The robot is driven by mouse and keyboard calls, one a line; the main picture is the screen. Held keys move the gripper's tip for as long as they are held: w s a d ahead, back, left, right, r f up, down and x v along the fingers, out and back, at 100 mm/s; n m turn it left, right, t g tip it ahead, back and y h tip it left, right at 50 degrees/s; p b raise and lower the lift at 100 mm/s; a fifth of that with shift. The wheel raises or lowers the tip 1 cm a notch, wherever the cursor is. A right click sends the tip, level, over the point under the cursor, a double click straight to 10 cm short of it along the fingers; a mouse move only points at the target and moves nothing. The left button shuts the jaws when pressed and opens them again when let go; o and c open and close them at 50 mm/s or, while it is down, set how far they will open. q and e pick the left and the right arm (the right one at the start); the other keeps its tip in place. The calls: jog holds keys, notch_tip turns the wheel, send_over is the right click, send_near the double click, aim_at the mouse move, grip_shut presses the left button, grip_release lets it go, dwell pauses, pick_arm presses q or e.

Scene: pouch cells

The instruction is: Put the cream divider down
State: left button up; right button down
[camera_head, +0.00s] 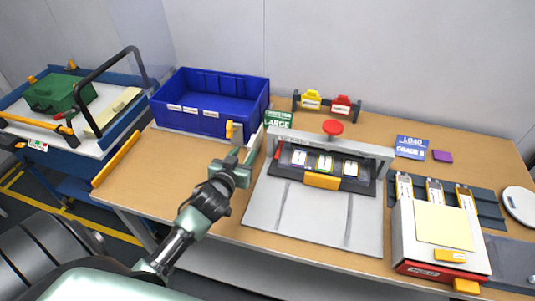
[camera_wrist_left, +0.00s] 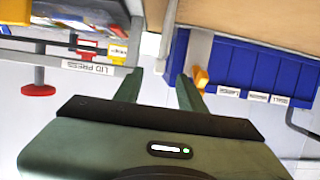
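A long cream piece (camera_head: 113,112) lies on the cart at the far left, beside a green case. A pale cream-yellow panel (camera_head: 443,225) lies flat on the white box at the right. I cannot tell which of them is the cream divider. My left gripper (camera_head: 244,138) is over the table between the blue bin and the press, apart from both cream pieces. In the left wrist view its two fingers (camera_wrist_left: 158,88) stand apart, and I see nothing held between them. My right gripper is not in view.
The blue bin (camera_head: 205,108) stands behind left of my gripper. The grey press (camera_head: 322,215) with a red knob (camera_head: 333,127) is just right of it. The green case (camera_head: 57,92) is on the cart (camera_head: 140,105). The table's front left (camera_head: 150,180) is clear.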

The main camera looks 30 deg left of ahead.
aim_at(249, 147)
pick_arm(q)
jog(key=x, duration=0.4)
jog(key=shift+w+p, duration=0.15)
jog(key=shift+p, duration=0.15)
jog(key=x, duration=0.3)
jog(key=shift+w+p, duration=0.35)
jog(key=shift+p, duration=0.05)
jog(key=shift+w+f, duration=0.15)
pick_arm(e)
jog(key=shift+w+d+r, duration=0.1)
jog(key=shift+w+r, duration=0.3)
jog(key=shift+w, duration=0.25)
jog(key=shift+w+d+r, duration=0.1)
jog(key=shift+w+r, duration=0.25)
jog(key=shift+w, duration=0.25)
pick_arm(q)
jog(key=c, duration=0.9)
grip_shut()
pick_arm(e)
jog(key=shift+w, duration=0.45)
